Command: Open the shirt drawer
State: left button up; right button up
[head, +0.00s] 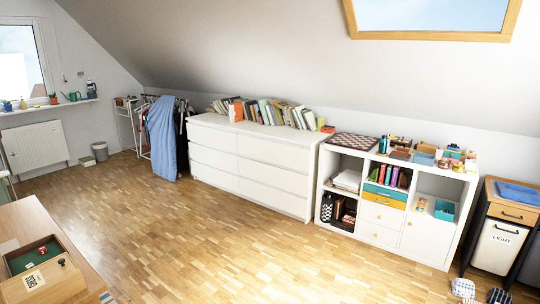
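A wide white dresser (250,165) stands against the far wall under the sloped ceiling, with two columns of several drawers. All its drawers look shut. I see no label telling which one is the shirt drawer. A white cube shelf (328,178) to its right has small drawers, including a teal and an orange one (384,196), and white ones (380,215) below; these also look shut. Neither of my grippers is in view.
The wooden floor (210,230) in front of the dresser is clear. A wooden table (30,218) fills the lower left. A clothes rack with a blue cloth (166,140) stands left of the dresser. A laundry hamper (498,245) and socks (463,288) are at right.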

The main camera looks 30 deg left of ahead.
aim_at(287, 156)
jog(key=i+j+u, duration=0.45)
jog(key=i+u, duration=0.2)
jog(key=i, duration=0.15)
jog(key=i+j+u, duration=0.1)
jog(key=i+u, duration=0.3)
jog(key=i, duration=1.85)
